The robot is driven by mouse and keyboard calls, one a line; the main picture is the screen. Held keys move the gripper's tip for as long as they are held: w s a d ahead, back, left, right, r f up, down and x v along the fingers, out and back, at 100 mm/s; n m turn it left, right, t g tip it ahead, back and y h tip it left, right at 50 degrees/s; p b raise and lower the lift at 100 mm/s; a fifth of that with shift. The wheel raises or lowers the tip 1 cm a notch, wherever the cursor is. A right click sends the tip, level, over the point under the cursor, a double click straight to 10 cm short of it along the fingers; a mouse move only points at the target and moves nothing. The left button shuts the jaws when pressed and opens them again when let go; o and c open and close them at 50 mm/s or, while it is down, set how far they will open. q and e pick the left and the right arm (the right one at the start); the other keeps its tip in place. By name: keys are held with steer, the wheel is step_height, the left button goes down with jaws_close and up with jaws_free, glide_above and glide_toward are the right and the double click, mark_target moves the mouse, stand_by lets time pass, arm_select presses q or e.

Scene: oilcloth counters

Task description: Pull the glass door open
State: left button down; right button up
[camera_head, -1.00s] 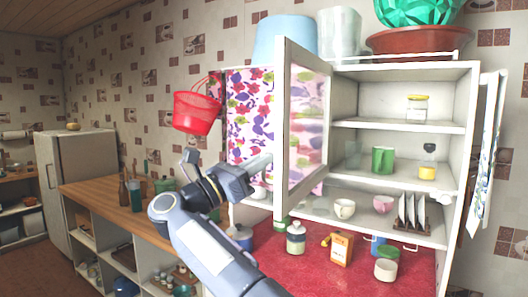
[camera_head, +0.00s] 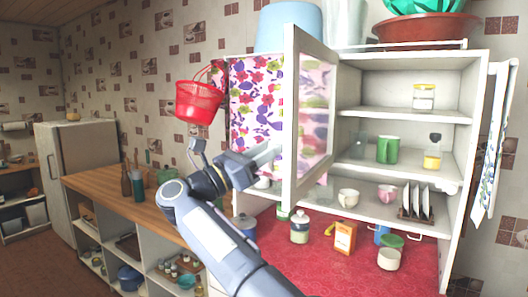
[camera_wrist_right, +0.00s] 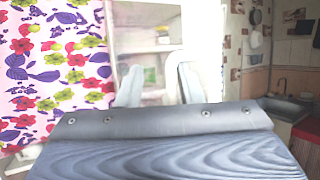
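The glass door (camera_head: 291,112) of the white wall cabinet (camera_head: 400,119) stands swung wide open, its white frame facing me and its pane at a steep angle. The shelves to its right are exposed. My right gripper (camera_head: 268,154) is at the left side of the door, close to its frame at lower-middle height. In the right wrist view the two pale fingers (camera_wrist_right: 160,84) stand apart, with nothing clearly held between them. Whether a finger touches the door I cannot tell. My left gripper is not in view.
A flowered cloth (camera_head: 255,105) hangs left of the door, with a red basket (camera_head: 199,102) beside it. Jars and cups, including a green mug (camera_head: 387,149), stand on the shelves. Below is a red counter (camera_head: 330,265) with several small containers.

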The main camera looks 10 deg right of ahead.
steer(key=shift+s+r, duration=0.1)
steer(key=shift+r, duration=0.15)
steer(key=b+v, duration=0.1)
steer(key=v, duration=0.7)
steer(key=shift+f, duration=0.2)
steer(key=shift+d+f, duration=0.1)
